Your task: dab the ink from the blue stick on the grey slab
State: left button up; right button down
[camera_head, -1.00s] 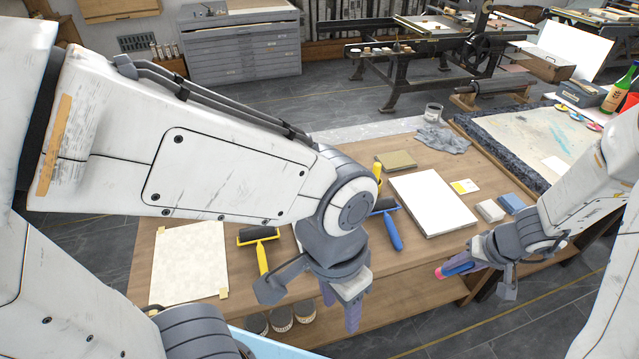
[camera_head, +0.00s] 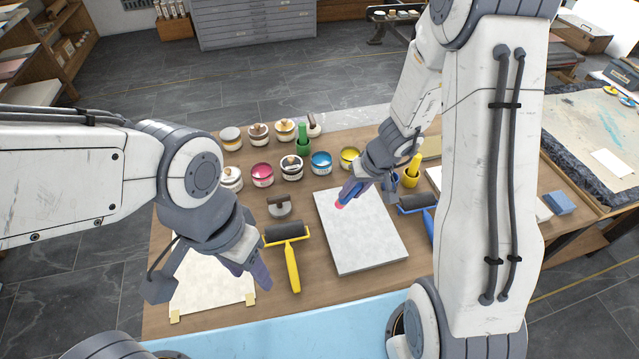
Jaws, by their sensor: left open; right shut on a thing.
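The grey slab (camera_head: 365,243) lies flat in the middle of the wooden bench, its top plain pale grey. My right gripper (camera_head: 356,187) is shut on the blue stick (camera_head: 350,193) over the slab's far part. The stick is tilted, with its pink-red tip (camera_head: 340,206) pointing down toward the slab. I cannot tell whether the tip touches the slab. The fingers hide much of the stick. My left gripper (camera_head: 250,271) is open and empty, above the taped pale sheet (camera_head: 205,290) left of the slab.
A yellow-handled roller (camera_head: 292,265) lies between sheet and slab. A blue-handled roller (camera_head: 418,203) lies right of the slab, partly behind my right arm. Several ink tins (camera_head: 321,163) stand behind the slab, with a yellow pot (camera_head: 411,176) at their right.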

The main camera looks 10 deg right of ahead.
jog(key=shift+w+a+f+m, duration=0.1)
jog(key=shift+w+f+m, duration=0.15)
jog(key=shift+m, duration=0.45)
jog(key=shift+f+m, duration=0.2)
jog(key=shift+m, duration=0.5)
jog(key=shift+s+d+f+m+g+y+b, duration=0.15)
jog(key=shift+d+f+m+b, duration=0.1)
jog(key=shift+f+m+b, duration=0.8)
jog(key=shift+w+d+f+m+g+y+b, duration=0.1)
jog(key=shift+d+f+m+b, duration=0.35)
jog(key=shift+f, duration=0.85)
jog(key=shift+s+d+f+m+g+y+b, duration=0.1)
jog(key=shift+f+m+g+b, duration=0.05)
jog(key=shift+f+m+b, duration=0.95)
jog(key=shift+f, duration=0.1)
jog(key=shift+s+f+b, duration=0.1)
jog(key=shift+f+b, duration=0.55)
jog(key=shift+b, duration=0.2)
notch_tip(320, 180, up, 7)
jog(key=p, duration=0.5)
jog(key=shift+p, duration=0.3)
